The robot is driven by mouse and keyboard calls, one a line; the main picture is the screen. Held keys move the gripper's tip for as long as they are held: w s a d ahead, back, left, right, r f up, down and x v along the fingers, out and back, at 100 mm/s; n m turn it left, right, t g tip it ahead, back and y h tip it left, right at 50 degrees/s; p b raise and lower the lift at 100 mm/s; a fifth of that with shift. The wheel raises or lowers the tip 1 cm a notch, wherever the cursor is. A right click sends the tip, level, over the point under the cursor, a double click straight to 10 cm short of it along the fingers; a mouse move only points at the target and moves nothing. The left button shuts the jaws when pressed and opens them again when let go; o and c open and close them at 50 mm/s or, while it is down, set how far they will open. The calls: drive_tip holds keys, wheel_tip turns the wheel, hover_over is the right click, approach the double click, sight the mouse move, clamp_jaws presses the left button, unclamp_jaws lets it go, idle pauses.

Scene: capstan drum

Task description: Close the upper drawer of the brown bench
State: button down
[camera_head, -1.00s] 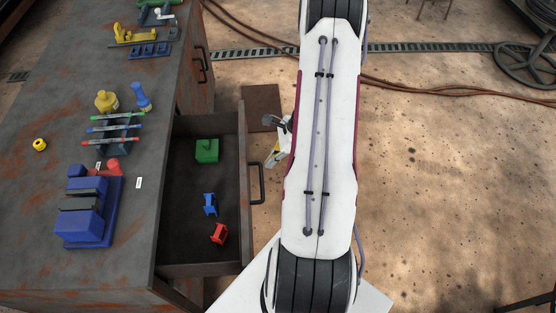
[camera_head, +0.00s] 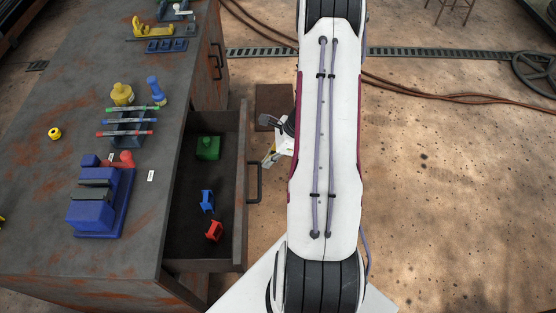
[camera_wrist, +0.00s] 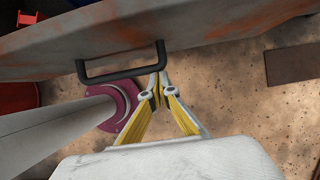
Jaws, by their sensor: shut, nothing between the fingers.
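The brown bench (camera_head: 60,255) stands at left with a dark, rust-stained top. Its upper drawer (camera_head: 241,225) is pulled partly out toward the right, with a black bar handle (camera_head: 257,183) on its front. The handle also shows in the wrist view (camera_wrist: 120,75), on the drawer front (camera_wrist: 220,38). My gripper (camera_head: 268,160) is just right of the drawer front, near the handle's far end, and partly hidden by my arm. In the wrist view its yellow and grey fingers (camera_wrist: 158,88) are shut and empty beside the handle's right end. I cannot tell whether they touch it.
The drawer holds a green block (camera_head: 208,148), a blue piece (camera_head: 207,201) and a red piece (camera_head: 214,231). Floor to the right is largely clear, crossed by orange hoses (camera_head: 450,95).

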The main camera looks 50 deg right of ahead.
drive_tip(key=w+a, duration=1.3)
drive_tip(key=a, duration=0.1)
drive_tip(key=shift+w, duration=0.4)
drive_tip(key=shift+w+a, duration=0.3)
drive_tip(key=shift+w, duration=0.15)
drive_tip(key=shift+w+r, duration=0.1)
drive_tip(key=shift+r, duration=0.05)
drive_tip(key=shift+s+d, duration=0.35)
drive_tip(key=s+d, duration=0.2)
drive_tip(key=shift+s+d+f, duration=0.25)
drive_tip(key=shift+s+d, duration=0.15)
drive_tip(key=v, duration=0.9)
drive_tip(key=shift+s, duration=0.2)
drive_tip(key=shift+r, duration=0.1)
